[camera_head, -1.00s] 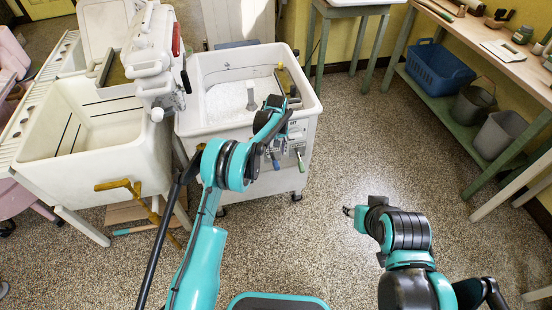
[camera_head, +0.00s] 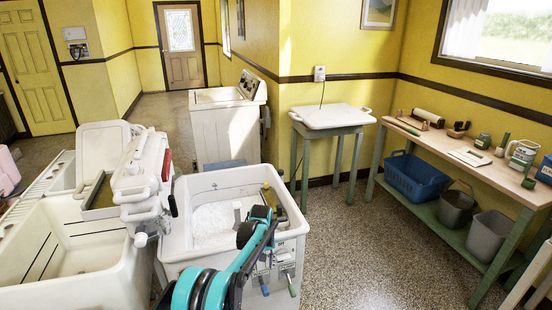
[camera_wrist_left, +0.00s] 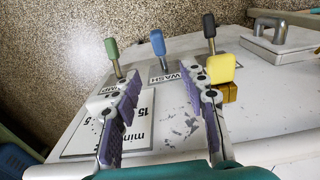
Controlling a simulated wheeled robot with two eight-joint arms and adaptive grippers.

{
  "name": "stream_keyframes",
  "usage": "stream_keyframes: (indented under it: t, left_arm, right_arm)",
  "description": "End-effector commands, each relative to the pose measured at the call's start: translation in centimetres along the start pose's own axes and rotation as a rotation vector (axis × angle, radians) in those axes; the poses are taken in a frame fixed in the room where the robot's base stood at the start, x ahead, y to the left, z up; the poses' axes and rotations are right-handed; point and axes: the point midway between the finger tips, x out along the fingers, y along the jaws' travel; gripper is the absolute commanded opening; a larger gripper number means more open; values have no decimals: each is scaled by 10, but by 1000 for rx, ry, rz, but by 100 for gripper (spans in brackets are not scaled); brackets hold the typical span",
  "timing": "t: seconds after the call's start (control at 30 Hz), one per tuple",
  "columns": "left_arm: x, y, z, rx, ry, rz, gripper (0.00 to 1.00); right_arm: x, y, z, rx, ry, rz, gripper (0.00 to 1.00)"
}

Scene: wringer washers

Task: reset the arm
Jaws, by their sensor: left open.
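My left arm (camera_head: 220,275) reaches up from the bottom of the head view over the front of the white washer (camera_head: 285,228). Its gripper (camera_wrist_left: 170,85) is open and empty in the left wrist view. The two purple-padded fingers are apart above the washer's control panel (camera_wrist_left: 150,130). A blue-knobbed lever (camera_wrist_left: 158,45) marked WASH stands beyond the gap between them. A green-knobbed lever (camera_wrist_left: 112,52) is beyond the left finger, and a black-knobbed lever (camera_wrist_left: 209,28) is beyond the right one. A yellow knob (camera_wrist_left: 220,68) is close by the right finger; contact is unclear. My right gripper is out of view.
The washer tub (camera_head: 212,220) holds white suds. A white wringer (camera_head: 142,180) and a cream double sink (camera_head: 75,260) stand at left. A workbench (camera_head: 480,165) with a blue basket (camera_head: 418,178) and buckets lines the right wall. Floor between is clear.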

Motion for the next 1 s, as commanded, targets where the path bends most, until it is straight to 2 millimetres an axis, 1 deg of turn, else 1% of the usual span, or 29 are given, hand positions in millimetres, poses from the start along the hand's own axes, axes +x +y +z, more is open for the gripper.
stream_keyframes:
  t: [0.03,0.07,0.17,0.2,0.27,0.3,0.37,0.4,0.47,0.5,0.57,0.6,0.67,0.73,0.87,0.9,1.0]
  left_arm:
    - [-16,-5,2,6,11,5,43]
    - [-27,-9,4,11,19,10,43]
    - [-69,-24,14,32,58,28,43]
    - [-87,-31,20,41,76,35,43]
    - [-112,-42,30,57,103,46,43]
    - [-127,-50,38,68,123,53,43]
    - [-149,-62,51,82,151,62,43]
    - [-162,-71,61,93,169,67,43]
    - [-181,-83,77,109,197,75,43]
    - [-191,-92,88,118,217,80,43]
    - [-206,-105,106,134,246,86,43]
    - [-214,-113,119,143,265,90,43]
    - [-224,-126,138,158,294,94,43]
    - [-233,-141,162,176,329,99,43]
    - [-240,-167,206,208,394,103,43]
    - [-240,-174,220,217,414,104,43]
    - [-234,-192,253,241,464,103,43]
  right_arm:
    - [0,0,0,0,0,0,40]
    - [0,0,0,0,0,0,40]
    - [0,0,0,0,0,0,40]
    - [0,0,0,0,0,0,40]
    - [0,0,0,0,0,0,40]
    - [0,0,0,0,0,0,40]
    - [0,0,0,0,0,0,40]
    - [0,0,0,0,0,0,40]
    - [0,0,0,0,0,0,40]
    - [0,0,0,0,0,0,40]
    - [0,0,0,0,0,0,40]
    - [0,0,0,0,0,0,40]
    - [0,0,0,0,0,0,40]
    - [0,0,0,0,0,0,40]
    - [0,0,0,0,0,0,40]
    - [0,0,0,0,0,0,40]
    - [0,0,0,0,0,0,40]
